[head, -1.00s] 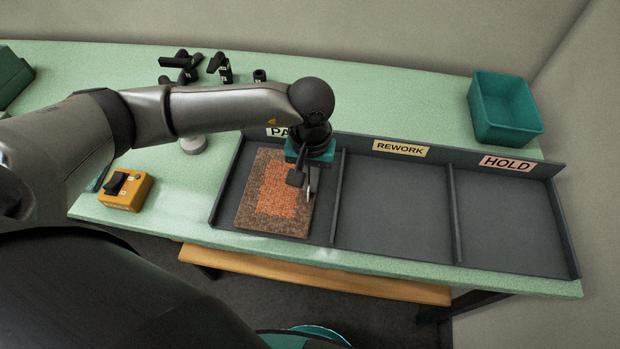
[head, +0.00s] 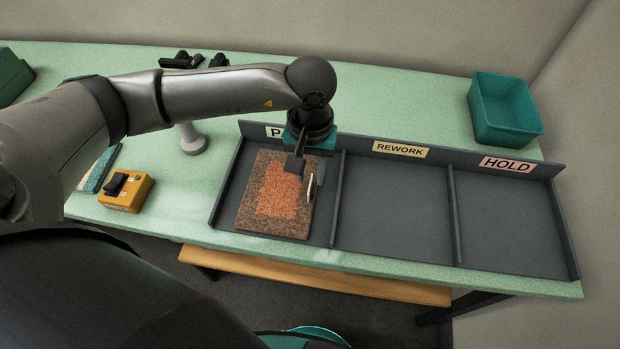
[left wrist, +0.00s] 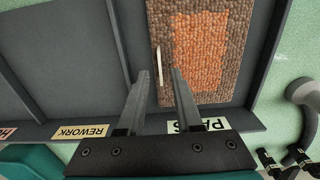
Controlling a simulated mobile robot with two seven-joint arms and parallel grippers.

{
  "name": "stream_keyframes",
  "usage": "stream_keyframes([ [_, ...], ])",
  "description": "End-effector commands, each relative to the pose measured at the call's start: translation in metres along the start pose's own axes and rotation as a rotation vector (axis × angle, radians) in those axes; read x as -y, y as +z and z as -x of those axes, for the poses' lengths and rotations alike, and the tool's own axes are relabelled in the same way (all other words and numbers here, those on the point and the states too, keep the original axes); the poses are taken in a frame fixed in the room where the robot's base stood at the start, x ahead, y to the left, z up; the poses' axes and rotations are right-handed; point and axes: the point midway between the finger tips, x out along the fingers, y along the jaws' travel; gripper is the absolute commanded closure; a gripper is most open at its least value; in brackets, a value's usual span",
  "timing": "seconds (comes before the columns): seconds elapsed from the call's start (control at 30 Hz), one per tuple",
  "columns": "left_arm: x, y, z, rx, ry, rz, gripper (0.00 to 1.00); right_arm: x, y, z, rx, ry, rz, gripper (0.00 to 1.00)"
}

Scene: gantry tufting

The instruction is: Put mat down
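The mat (head: 277,196) is a brown tufted rectangle with an orange middle. It lies flat in the left compartment of the dark tray (head: 393,213), under a partly hidden PASS label. A pale strip (head: 311,188) stands at the mat's right edge; it also shows in the left wrist view (left wrist: 159,62). My left gripper (head: 297,166) is above the mat's far right part. My right gripper is not in view.
The REWORK (head: 400,149) and HOLD (head: 507,164) compartments are empty. A teal bin (head: 505,108) stands behind them. A yellow switch box (head: 126,191) sits on the green table at left. A grey knob-like post (head: 192,139) and several black items (head: 190,60) stand behind my arm.

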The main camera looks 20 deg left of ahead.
Motion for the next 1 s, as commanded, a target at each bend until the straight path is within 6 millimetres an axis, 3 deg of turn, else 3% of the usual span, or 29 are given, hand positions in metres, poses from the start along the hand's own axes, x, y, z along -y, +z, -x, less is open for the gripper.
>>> stream_keyframes([
  [0.2, 0.000, -0.001, 0.050, -0.005, 0.002, 0.000, 0.66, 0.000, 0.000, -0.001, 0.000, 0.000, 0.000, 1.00],
  [0.4, 0.000, -0.001, 0.077, -0.002, 0.001, 0.001, 0.66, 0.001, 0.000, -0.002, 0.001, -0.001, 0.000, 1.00],
  [1.0, 0.000, 0.000, 0.085, 0.000, 0.000, 0.001, 0.66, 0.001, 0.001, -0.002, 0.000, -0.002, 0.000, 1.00],
])
